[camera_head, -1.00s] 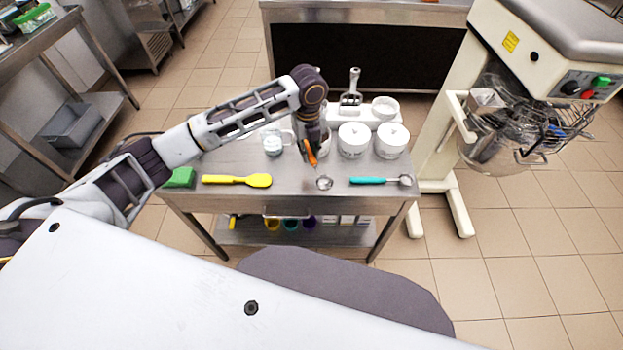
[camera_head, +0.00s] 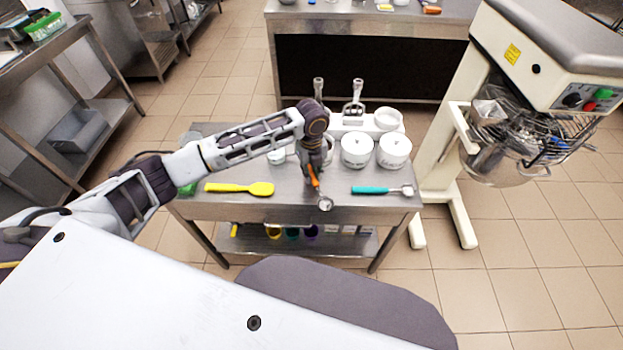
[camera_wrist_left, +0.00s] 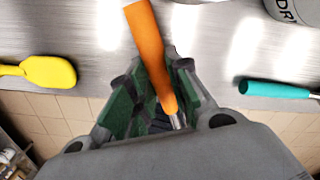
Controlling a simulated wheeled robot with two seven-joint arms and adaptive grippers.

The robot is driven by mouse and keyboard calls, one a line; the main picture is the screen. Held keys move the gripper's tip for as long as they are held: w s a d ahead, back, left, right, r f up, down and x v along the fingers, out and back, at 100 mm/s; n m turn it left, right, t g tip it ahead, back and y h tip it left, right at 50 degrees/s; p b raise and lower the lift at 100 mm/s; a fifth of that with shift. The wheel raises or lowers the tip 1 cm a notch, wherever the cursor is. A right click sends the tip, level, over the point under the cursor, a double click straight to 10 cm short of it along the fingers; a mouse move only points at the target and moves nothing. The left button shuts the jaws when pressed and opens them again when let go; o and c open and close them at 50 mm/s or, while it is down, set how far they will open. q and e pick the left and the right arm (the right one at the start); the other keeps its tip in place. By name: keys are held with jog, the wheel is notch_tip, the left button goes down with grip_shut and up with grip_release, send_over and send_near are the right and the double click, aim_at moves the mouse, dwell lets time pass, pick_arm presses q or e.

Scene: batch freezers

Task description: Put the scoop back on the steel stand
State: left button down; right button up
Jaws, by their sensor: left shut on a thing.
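My left gripper (camera_head: 314,173) is shut on the orange handle of a scoop (camera_head: 325,204). The scoop's round metal bowl shows below the fingers near the table's front edge. In the left wrist view the orange handle (camera_wrist_left: 147,45) slants up between the green-padded fingers (camera_wrist_left: 150,100). Whether the bowl touches the tabletop cannot be told. The steel stand seems to be the steel table (camera_head: 230,207) with a lower shelf; no separate stand is certain. My right gripper is not in view.
A yellow spatula (camera_head: 240,188) lies left of the gripper and a teal-handled scoop (camera_head: 382,190) lies right. White tubs (camera_head: 394,150) and two upright metal utensils (camera_head: 353,110) stand behind. A mixer (camera_head: 545,60) stands right of the table.

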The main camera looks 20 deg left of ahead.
aim_at(312, 174)
pick_arm(q)
jog(key=shift+f, duration=0.4)
notch_tip(312, 174, down, 2)
jog(key=shift+f, duration=0.5)
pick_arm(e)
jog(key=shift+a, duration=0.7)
pick_arm(q)
jog(key=shift+f, duration=0.1)
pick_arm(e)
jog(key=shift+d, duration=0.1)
pick_arm(q)
jog(key=c, duration=1.3)
grip_release()
jog(key=shift+c, duration=0.2)
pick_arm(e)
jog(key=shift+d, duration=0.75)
